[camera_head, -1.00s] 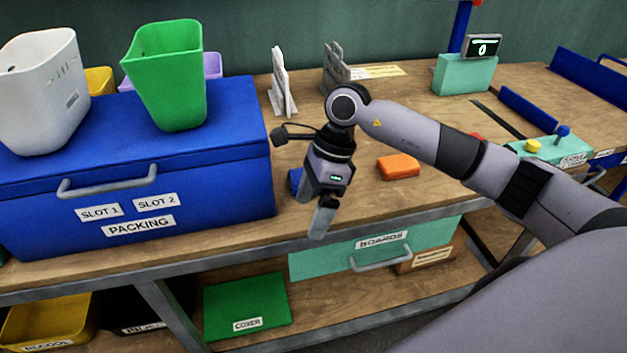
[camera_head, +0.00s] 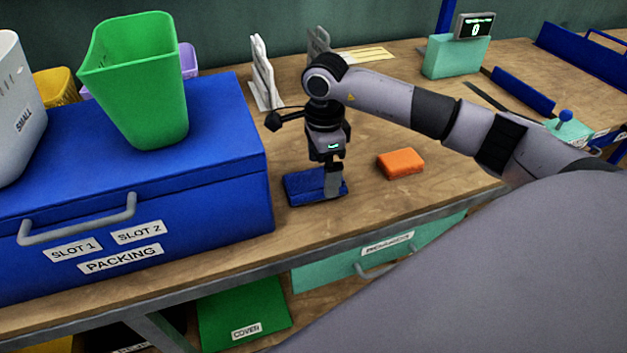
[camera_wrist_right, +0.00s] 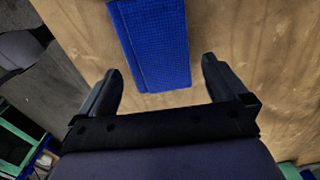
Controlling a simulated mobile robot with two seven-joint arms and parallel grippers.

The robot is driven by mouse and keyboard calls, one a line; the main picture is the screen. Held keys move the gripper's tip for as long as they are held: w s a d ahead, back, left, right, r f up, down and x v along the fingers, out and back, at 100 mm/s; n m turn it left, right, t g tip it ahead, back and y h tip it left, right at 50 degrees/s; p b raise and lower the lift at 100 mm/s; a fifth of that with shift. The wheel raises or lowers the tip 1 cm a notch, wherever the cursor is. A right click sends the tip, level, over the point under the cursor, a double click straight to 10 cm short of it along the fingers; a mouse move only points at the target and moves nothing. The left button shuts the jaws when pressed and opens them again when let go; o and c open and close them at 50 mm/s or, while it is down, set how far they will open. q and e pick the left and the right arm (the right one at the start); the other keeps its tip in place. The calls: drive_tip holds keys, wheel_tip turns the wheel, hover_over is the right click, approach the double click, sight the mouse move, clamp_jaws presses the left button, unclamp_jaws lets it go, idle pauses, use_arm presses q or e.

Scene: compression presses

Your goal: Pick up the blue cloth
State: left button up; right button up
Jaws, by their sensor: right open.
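The blue cloth (camera_head: 305,187) lies flat and folded on the wooden workbench, just right of the blue packing box. My right gripper (camera_head: 334,188) points down over the cloth's right part and hides some of it in the head view. In the right wrist view the cloth (camera_wrist_right: 152,45) lies ahead of my open right gripper (camera_wrist_right: 160,85), its near end between the fingertips' lines, with wood showing on both sides. The jaws are empty. Whether the fingertips touch the cloth or the bench I cannot tell. My left gripper is not in view.
The blue packing box (camera_head: 180,205) stands close on the left, with a green bin (camera_head: 140,90) and a white bin (camera_head: 14,120) on top. An orange block (camera_head: 400,162) lies right of the gripper. A white upright rack (camera_head: 263,75) stands behind. The bench front edge is near.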

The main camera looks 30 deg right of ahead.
sight(322, 178)
wheel_tip(322, 178, down, 2)
drive_tip(key=c, duration=1.1)
drive_tip(key=shift+o, duration=0.2)
drive_tip(key=shift+r, duration=0.1)
wheel_tip(322, 178, up, 20)
drive_tip(key=shift+p, duration=0.45)
